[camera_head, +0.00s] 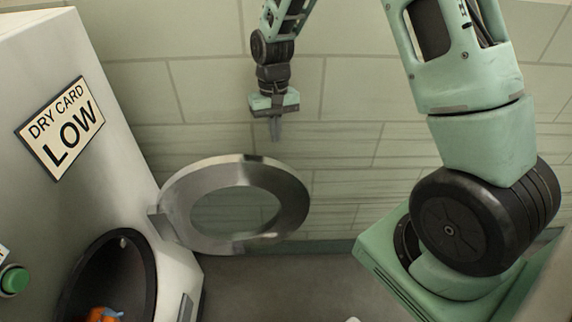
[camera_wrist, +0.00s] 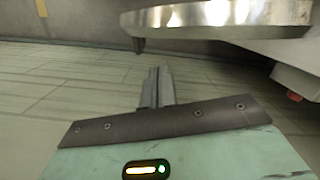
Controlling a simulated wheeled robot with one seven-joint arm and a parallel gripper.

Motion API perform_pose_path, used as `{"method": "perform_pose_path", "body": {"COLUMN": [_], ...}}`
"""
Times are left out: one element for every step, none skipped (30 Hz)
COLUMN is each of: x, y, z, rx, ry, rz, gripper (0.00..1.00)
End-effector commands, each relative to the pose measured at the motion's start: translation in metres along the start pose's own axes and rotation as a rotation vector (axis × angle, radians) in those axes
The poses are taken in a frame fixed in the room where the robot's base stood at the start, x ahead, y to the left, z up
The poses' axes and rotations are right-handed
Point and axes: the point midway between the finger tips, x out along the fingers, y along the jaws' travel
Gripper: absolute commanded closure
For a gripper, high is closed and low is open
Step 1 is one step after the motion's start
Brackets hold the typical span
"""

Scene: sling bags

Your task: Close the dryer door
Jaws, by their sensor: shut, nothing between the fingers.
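The dryer door (camera_head: 287,190) is a round metal ring with a see-through middle. It stands swung wide open, hinged at the right side of the dryer front, and its rim also shows at the top right of the wrist view (camera_wrist: 225,14). The dryer's round dark opening (camera_head: 135,262) is uncovered at the lower left. My gripper (camera_head: 275,130) is shut and empty, pointing down above the door's upper edge in the head view. In the wrist view my gripper's fingers (camera_wrist: 156,85) are together, apart from the door rim. I cannot tell the exact gap.
The dryer body (camera_head: 110,130) stands on the left with a "DRY CARD LOW" sign (camera_head: 60,128). A green button (camera_head: 14,280) is on its front. Orange and blue contents (camera_head: 102,314) show inside the drum.

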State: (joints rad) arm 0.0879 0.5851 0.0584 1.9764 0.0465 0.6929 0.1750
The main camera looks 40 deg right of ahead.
Motion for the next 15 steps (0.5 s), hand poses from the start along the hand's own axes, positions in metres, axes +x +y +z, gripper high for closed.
{"method": "perform_pose_path", "body": {"x": [0.013, 0.020, 0.028, 0.033, 0.037, 0.043, 0.046, 0.049, 0.052, 0.054, 0.056, 0.059, 0.061, 0.064, 0.068], "y": [0.008, 0.012, 0.018, 0.021, 0.025, 0.028, 0.030, 0.032, 0.035, 0.036, 0.036, 0.037, 0.037, 0.037, 0.037], "z": [-0.014, -0.021, -0.029, -0.034, -0.039, -0.043, -0.046, -0.048, -0.050, -0.051, -0.052, -0.052, -0.052, -0.052, -0.051], "rx": [0.041, 0.062, 0.087, 0.104, 0.119, 0.136, 0.146, 0.154, 0.163, 0.167, 0.171, 0.174, 0.175, 0.175, 0.175], "ry": [-0.032, -0.045, -0.063, -0.073, -0.083, -0.094, -0.101, -0.106, -0.113, -0.116, -0.119, -0.121, -0.122, -0.122, -0.123], "rz": [0.001, 0.002, 0.003, 0.003, 0.004, 0.004, 0.005, 0.005, 0.006, 0.006, 0.006, 0.006, 0.006, 0.006, 0.006], "gripper": [1.00, 1.00, 1.00, 1.00, 1.00, 1.00, 1.00, 1.00, 1.00, 1.00, 1.00, 1.00, 1.00, 1.00, 1.00]}}
